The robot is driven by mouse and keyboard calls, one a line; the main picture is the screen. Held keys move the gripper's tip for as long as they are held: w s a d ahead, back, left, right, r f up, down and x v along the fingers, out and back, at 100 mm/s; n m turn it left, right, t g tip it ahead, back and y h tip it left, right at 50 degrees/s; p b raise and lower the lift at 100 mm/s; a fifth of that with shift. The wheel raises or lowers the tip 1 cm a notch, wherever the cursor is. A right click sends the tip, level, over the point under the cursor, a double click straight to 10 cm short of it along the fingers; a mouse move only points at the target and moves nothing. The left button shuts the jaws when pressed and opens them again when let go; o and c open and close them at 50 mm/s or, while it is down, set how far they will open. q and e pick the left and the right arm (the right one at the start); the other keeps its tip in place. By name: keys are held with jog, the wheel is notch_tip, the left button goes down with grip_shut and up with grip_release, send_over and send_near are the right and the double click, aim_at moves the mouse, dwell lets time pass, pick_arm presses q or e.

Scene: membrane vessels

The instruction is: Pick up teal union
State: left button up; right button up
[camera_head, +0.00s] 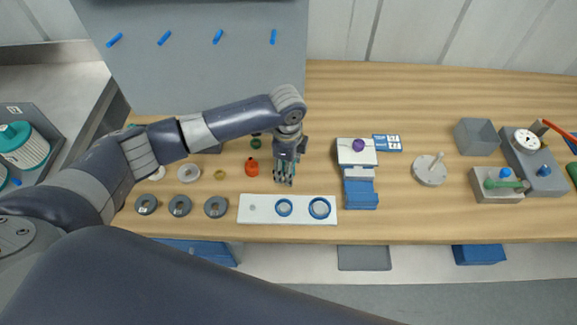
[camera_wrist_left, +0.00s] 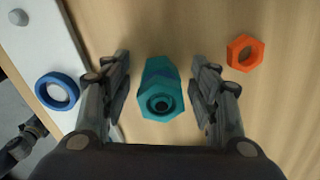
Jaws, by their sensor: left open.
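The teal union (camera_wrist_left: 160,92) stands on the wooden table between the two fingers of my left gripper (camera_wrist_left: 163,95) in the left wrist view. It has a hexagonal body with a dark round bore facing the camera. The fingers are open, one on each side of it, with a visible gap on both sides. In the head view my left gripper (camera_head: 284,180) points down over the table behind the white plate, and the union is mostly hidden by the fingers there.
An orange hex nut (camera_wrist_left: 245,52) lies to the right of the fingers. A white plate (camera_head: 265,216) with blue rings lies in front of the gripper. A white and blue stand (camera_head: 358,165) is to the right. Grey discs (camera_head: 180,205) lie at the left front.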

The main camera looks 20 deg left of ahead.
pick_arm(q)
jog(key=shift+c, duration=0.5)
pick_arm(e)
jog(key=shift+w, duration=0.1)
pick_arm(q)
jog(key=c, duration=1.1)
pick_arm(e)
jog(key=shift+d, duration=0.3)
pick_arm(q)
jog(key=shift+r, duration=0.15)
